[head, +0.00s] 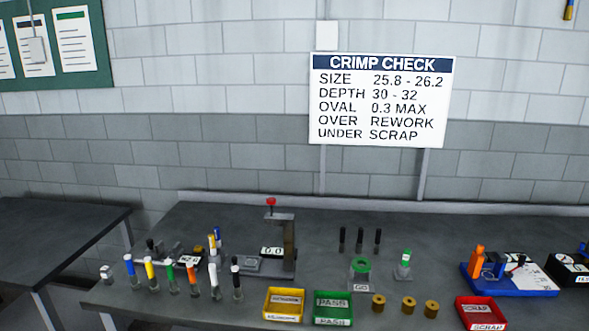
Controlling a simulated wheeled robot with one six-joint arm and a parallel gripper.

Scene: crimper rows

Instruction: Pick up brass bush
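Three short brass bushes stand in a row on the dark bench (330,215), right of the green tray: a left brass bush (378,303), a middle brass bush (408,304) and a right brass bush (431,309). They stand apart from each other with bench showing between them. A small brass-coloured piece (198,249) also shows among the items at the left, partly hidden; I cannot tell if it is a bush. My gripper is not in view.
A yellow tray (283,290) and green PASS tray (332,296) stand left of the bushes. A red SCRAP tray (481,299) stands right. A gauge stand (287,245), several colour-topped posts (171,275) and a green-ringed GO gauge (360,270) stand around. A blue-based fixture (525,285) is far right.

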